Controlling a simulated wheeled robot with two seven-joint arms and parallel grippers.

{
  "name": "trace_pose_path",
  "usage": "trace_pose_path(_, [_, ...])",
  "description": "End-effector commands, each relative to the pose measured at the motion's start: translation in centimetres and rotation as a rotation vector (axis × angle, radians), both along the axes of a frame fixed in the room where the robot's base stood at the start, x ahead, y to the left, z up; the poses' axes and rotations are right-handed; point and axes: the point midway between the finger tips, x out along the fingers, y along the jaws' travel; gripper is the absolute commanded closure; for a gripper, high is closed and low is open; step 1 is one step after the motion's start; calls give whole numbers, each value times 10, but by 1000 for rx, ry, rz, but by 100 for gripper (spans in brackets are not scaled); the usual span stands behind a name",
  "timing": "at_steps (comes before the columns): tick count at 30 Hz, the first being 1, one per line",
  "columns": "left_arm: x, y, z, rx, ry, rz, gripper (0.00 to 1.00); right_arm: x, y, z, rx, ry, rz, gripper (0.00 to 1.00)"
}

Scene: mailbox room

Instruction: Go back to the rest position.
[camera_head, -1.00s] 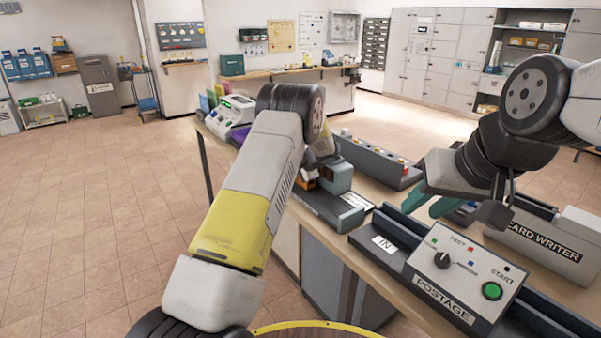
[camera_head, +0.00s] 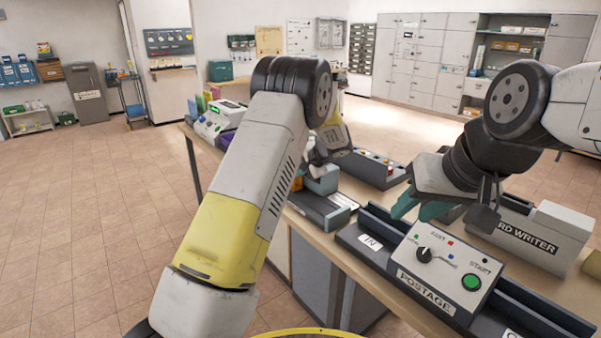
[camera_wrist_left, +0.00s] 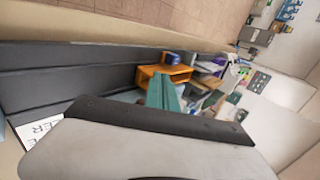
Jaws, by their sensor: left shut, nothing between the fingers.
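My left gripper shows in the left wrist view (camera_wrist_left: 164,92) with its green fingers shut together and nothing between them. In the head view my left arm rises from the lower left and bends over the counter (camera_head: 389,317); its elbow and forearm largely hide the gripper there. My right gripper (camera_head: 420,208) comes in from the right in the head view. Its green fingers look parted, with no object visible between them, above and behind the postage machine (camera_head: 444,270).
A card writer (camera_head: 528,236) stands behind the postage machine. A button panel (camera_head: 371,167) and a scale (camera_head: 217,120) lie farther along the counter. An orange holder (camera_wrist_left: 161,73) shows in the left wrist view. The tiled floor on the left is clear.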

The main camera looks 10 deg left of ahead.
Motion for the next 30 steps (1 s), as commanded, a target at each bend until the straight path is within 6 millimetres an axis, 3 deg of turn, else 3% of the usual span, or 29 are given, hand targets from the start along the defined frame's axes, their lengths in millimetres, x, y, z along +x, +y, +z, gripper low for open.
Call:
trace_pose_path(5, [-20,14,27,-65,0,51,100,0,0,0,0,0,0,64])
trace_pose_path(8, [-48,33,55,-156,5,114,100,0,0,0,0,0,0,64])
trace_pose_path(12, [-104,56,96,-313,13,206,100,0,0,0,0,0,0,64])
trace_pose_path(18, [-192,74,142,-532,14,309,100,0,0,0,0,0,0,64])
trace_pose_path(24, [-284,77,173,-738,-2,378,100,0,0,0,0,0,0,64])
trace_pose_path(30, [-372,66,185,-927,-30,422,100,0,0,0,0,0,0,64])
